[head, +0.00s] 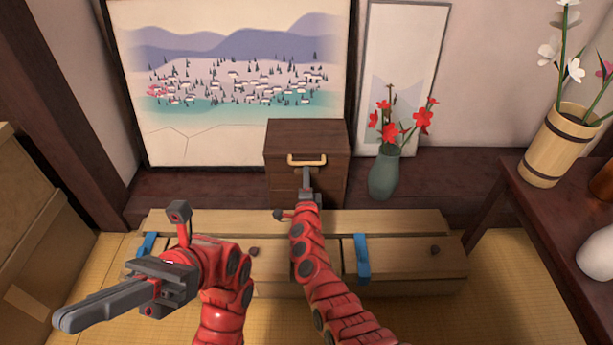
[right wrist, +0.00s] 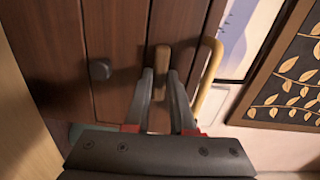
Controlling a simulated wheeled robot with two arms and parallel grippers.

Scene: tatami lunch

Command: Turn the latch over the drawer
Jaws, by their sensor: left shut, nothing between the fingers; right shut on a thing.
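The small dark wooden cabinet (head: 330,135) stands against the back wall, with a pale curved handle (head: 307,160) near the top of its front. In the right wrist view, a short brown wooden latch (right wrist: 161,60) lies roughly parallel to the handle (right wrist: 210,75). A dark round knob (right wrist: 99,70) is left of it. My right gripper (head: 306,175) reaches the cabinet front below the handle; its fingers (right wrist: 160,78) are shut on the latch. They hide the latch in the head view. My left gripper (head: 66,320) is shut, empty, pointing to the lower left.
A long wooden bench (head: 400,220) with blue straps lies in front of the cabinet. A vase (head: 384,175) with red flowers stands close right of the cabinet. A side table (head: 540,215) holds a wooden bucket (head: 553,145). A large box (head: 35,240) is at left.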

